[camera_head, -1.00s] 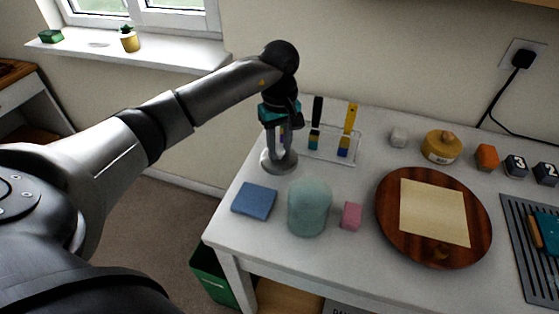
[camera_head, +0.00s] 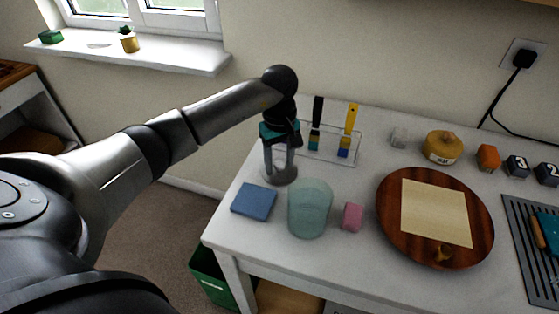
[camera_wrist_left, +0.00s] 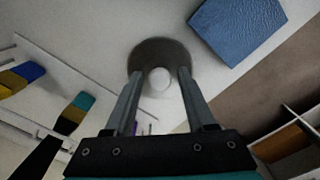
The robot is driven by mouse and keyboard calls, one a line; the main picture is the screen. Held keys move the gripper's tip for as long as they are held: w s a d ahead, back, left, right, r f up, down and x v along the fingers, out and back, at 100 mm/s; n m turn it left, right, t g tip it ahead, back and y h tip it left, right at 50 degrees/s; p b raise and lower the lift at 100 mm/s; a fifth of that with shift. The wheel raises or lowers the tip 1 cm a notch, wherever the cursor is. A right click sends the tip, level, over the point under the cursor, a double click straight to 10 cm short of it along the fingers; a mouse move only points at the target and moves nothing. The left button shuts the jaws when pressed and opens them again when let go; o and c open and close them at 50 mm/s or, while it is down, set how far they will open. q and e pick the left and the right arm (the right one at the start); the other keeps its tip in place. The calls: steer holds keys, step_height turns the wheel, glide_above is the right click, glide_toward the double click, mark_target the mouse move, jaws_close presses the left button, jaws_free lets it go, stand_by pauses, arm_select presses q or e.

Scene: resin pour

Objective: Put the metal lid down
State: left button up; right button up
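The metal lid (camera_head: 283,176) is a round grey disc that appears to lie flat on the white table (camera_head: 250,165), near its back left corner. In the left wrist view the lid (camera_wrist_left: 150,52) shows a pale round knob (camera_wrist_left: 160,80) at its middle. My left gripper (camera_head: 279,170) points down right above the lid. In the left wrist view its two fingers (camera_wrist_left: 160,74) stand on either side of the knob with a gap to it, holding nothing. My right gripper is in neither view.
A blue square (camera_head: 254,201), a translucent green cup-like form (camera_head: 309,208) and a pink block (camera_head: 351,217) are in front. A wire rack (camera_head: 345,158) with two brushes stands to the right. A round wooden board (camera_head: 391,233) lies further right.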

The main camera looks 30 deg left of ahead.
mark_target(279, 164)
arm_select(q)
steer(key=shift+o, duration=0.3)
steer(key=shift+r+p, duration=0.25)
steer(key=shift+p, duration=0.05)
step_height(279, 164, up, 12)
steer(key=shift+p, duration=0.3)
steer(key=shift+f, duration=0.15)
